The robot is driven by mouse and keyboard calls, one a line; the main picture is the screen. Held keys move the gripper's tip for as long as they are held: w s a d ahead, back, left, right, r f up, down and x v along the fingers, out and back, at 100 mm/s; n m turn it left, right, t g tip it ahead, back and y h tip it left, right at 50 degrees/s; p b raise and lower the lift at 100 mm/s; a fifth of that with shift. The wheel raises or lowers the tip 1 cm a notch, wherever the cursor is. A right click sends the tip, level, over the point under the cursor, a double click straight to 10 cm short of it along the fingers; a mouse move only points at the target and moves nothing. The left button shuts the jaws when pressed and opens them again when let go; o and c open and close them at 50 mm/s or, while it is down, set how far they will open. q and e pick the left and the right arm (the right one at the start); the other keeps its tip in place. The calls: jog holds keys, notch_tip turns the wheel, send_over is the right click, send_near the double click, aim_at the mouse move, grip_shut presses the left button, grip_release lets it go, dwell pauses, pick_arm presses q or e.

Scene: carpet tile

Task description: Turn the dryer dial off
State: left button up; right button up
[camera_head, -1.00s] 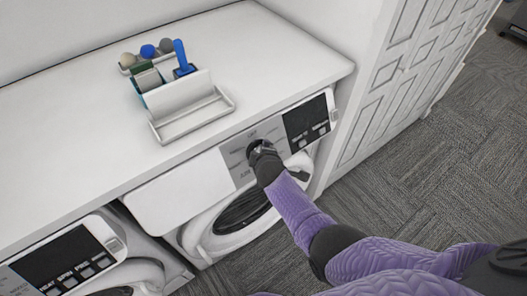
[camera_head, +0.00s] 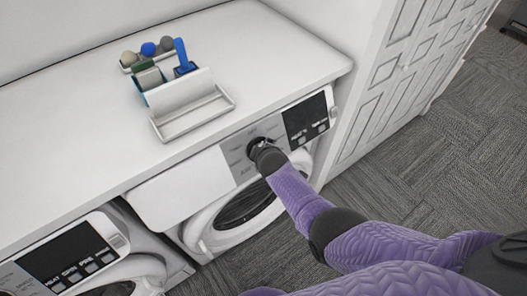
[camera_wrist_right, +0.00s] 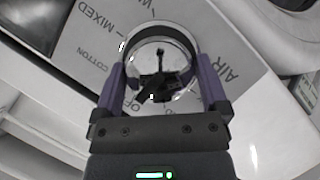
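The dryer dial (camera_wrist_right: 147,40) is a round, shiny chrome knob on the grey label panel of the right-hand machine (camera_head: 243,152). In the right wrist view it sits between the two fingers of my right gripper (camera_wrist_right: 161,88), and both fingers appear to touch its sides. Printed words around it include MIXED, COTTON, AIR and part of a word starting OF; the gripper hides the rest. In the head view the right gripper (camera_head: 262,150) covers most of the dial. My left gripper is not in view.
A dark display (camera_head: 306,119) is right of the dial. The round door (camera_head: 243,208) is below. A white counter (camera_head: 80,120) overhangs the machines and bears a caddy (camera_head: 196,115). Another machine (camera_head: 75,258) stands at left, a white panelled cabinet (camera_head: 400,85) at right.

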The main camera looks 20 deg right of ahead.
jog(key=shift+r, duration=0.1)
jog(key=p+v, duration=0.7)
jog(key=v, duration=0.2)
jog(key=shift+s+r+p, duration=0.2)
jog(key=shift+s+p, duration=0.15)
